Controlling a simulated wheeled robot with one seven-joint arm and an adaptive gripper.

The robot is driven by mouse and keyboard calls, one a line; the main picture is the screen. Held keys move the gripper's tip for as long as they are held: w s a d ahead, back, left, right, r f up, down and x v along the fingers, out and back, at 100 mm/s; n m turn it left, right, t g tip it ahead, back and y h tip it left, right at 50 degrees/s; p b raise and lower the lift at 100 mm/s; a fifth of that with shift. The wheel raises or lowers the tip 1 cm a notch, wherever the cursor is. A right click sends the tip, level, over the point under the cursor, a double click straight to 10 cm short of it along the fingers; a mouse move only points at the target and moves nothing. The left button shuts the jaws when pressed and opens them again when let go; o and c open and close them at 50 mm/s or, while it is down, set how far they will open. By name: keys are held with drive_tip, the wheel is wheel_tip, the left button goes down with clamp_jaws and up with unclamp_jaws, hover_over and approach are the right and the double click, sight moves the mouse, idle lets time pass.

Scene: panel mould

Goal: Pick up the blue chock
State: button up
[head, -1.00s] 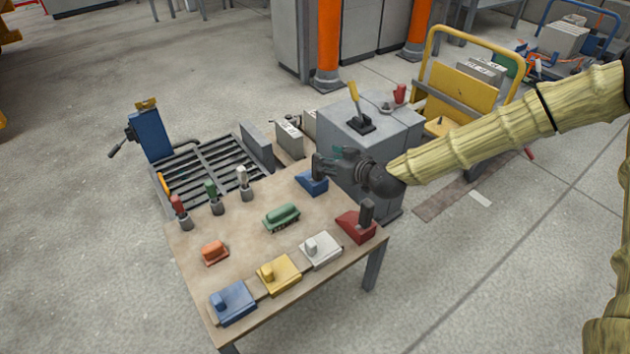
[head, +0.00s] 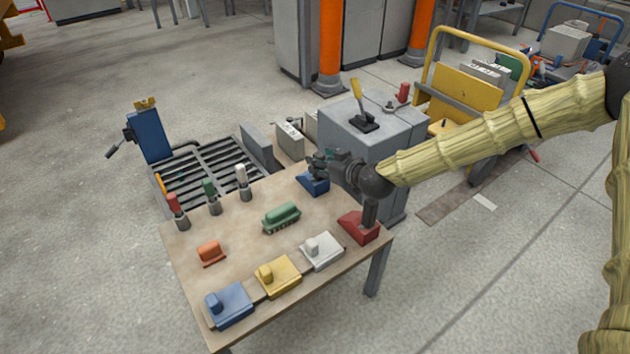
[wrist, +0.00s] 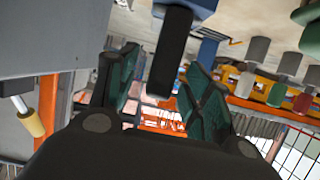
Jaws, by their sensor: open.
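The blue chock (head: 312,185) sits near the far right edge of the brown table. In the wrist view its blue body (wrist: 190,4) shows at the top edge, with its dark upright handle (wrist: 172,50) hanging down in the picture. My gripper (head: 320,161) is at the handle, just above the blue body, and hides most of the handle in the head view. In the wrist view my gripper (wrist: 163,75) is open, with a green-padded finger on each side of the handle. I cannot tell whether either finger touches it.
A red chock (head: 358,228) with a dark handle stands at the table's right corner. A green piece (head: 281,217) lies mid-table. A grey cabinet (head: 385,150) with a lever stands close behind my gripper. Several coloured-top pegs (head: 242,182) line the table's left side.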

drive_tip(key=b+x, duration=0.1)
drive_tip(key=x, duration=0.2)
drive_tip(key=shift+w+a+f, duration=0.2)
drive_tip(key=shift+a, duration=0.05)
drive_tip(key=shift+r, duration=0.1)
clamp_jaws()
